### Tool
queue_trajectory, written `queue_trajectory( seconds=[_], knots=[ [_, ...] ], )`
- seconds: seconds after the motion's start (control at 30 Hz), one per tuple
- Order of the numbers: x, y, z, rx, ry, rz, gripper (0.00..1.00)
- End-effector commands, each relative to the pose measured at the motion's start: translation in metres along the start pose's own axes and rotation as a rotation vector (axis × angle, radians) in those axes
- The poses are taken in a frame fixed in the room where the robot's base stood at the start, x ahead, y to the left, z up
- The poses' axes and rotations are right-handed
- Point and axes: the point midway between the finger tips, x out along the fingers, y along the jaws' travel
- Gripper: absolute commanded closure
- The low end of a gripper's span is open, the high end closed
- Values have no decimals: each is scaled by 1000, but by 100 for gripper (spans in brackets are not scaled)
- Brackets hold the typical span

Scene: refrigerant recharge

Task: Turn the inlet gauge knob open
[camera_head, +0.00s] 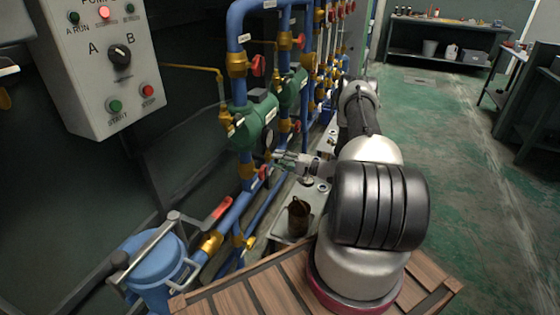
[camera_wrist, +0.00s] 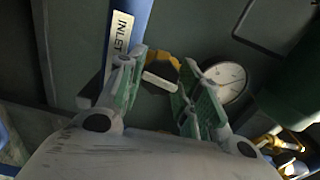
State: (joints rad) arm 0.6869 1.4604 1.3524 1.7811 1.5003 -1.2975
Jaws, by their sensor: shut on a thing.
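In the wrist view the inlet gauge knob (camera_wrist: 160,80), a pale bar in front of a yellow and dark fitting, lies between the green-padded fingers of my gripper (camera_wrist: 165,65). The gripper is shut on it. The white "INLET" label (camera_wrist: 122,32) on a blue pipe is above left of the knob. A round white-faced gauge (camera_wrist: 226,80) is just right of the right finger; its reading is too small to tell. In the head view my gripper (camera_head: 278,157) reaches left to the blue pipes below a green pump (camera_head: 254,122). The knob cannot be made out there.
Blue pipes with yellow fittings and red valve handles (camera_head: 258,66) crowd around my gripper. A grey control box (camera_head: 100,65) hangs at upper left. A blue vessel (camera_head: 150,262) with a lever is at lower left. A rusty can (camera_head: 298,217) stands below my arm. Green floor is clear to the right.

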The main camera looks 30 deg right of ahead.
Motion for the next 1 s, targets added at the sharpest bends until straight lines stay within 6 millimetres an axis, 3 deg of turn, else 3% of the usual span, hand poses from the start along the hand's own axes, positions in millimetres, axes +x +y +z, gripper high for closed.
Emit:
queue_trajectory(
  seconds=[0.3, 0.87, 0.9, 1.0],
  knots=[
    [-1, 1, 1, -131, -1, 2, 89],
    [-1, 2, 1, -163, -2, 3, 89],
    [-1, 2, 1, -162, -2, 3, 63],
    [-1, 2, 1, -162, -1, 2, 45]
  ],
)
